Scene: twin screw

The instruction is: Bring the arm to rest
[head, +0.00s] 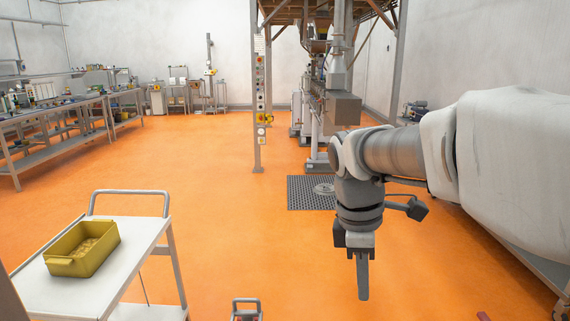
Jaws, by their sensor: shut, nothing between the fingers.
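My arm reaches in from the right side of the head view. It bends downward at the wrist. My gripper (362,293) points straight down over the orange floor, right of the middle. Its fingers are together with nothing between them. It touches nothing that I can see.
A control post (258,100) and a machine (337,107) stand ahead, near a dark floor mat (312,193). Workbenches (55,128) line the left. The orange floor between is mostly clear.

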